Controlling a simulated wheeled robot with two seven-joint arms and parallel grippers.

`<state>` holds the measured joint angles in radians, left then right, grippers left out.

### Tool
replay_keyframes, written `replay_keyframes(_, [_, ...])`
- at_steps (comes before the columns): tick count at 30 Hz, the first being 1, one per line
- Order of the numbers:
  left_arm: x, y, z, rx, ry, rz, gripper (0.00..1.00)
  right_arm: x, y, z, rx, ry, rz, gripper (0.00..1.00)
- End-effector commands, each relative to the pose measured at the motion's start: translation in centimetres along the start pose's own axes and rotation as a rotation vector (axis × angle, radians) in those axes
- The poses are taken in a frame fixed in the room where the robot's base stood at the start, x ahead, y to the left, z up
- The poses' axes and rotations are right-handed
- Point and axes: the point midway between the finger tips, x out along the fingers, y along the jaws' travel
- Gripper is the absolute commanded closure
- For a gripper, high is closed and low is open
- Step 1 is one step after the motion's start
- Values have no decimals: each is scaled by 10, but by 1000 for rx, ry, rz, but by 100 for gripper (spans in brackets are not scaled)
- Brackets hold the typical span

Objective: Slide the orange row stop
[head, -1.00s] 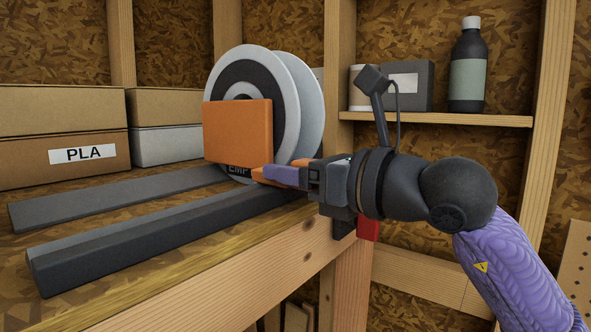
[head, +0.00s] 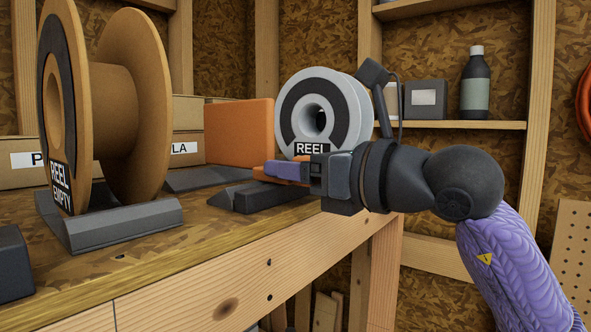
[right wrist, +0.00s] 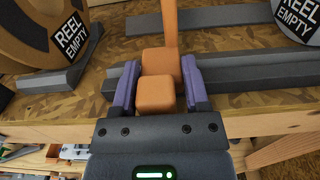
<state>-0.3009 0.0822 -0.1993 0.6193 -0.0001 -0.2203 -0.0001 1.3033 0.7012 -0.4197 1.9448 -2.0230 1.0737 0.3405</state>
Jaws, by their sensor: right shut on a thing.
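The orange row stop (head: 240,132) is an upright orange panel with a blocky handle at its front, standing over the dark rails on the bench. In the head view it is left of the white reel. My right gripper (head: 287,172) is shut on the handle. In the right wrist view the handle (right wrist: 155,95) lies between my purple fingers, and the panel (right wrist: 170,22) shows edge-on beyond it. The panel's lower edge is hidden behind my gripper and the rail. My left gripper is not in view.
A large brown reel (head: 150,120) marked "REEL EMPTY" stands on a dark cradle (head: 125,228) at the left. A white reel (head: 350,100) stands to the right of the stop. Cardboard boxes (head: 187,148) line the back. A shelf with a bottle (head: 475,85) is at the right.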

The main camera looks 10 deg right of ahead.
Motion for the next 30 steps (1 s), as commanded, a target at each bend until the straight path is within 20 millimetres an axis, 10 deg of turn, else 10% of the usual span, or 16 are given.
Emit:
replay_keyframes(8, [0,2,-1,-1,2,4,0,0,0,1,-2,-4,0,100])
replay_keyframes(9, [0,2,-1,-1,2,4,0,0,0,1,-2,-5,0,37])
replay_keyframes(11, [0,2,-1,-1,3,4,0,0,0,1,-2,-4,0,24])
replay_keyframes(20, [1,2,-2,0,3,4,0,-2,0,0,-1,-3,-1,24])
replay_keyframes(30, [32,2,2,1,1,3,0,-78,-1,-4,-4,-4,-4,24])
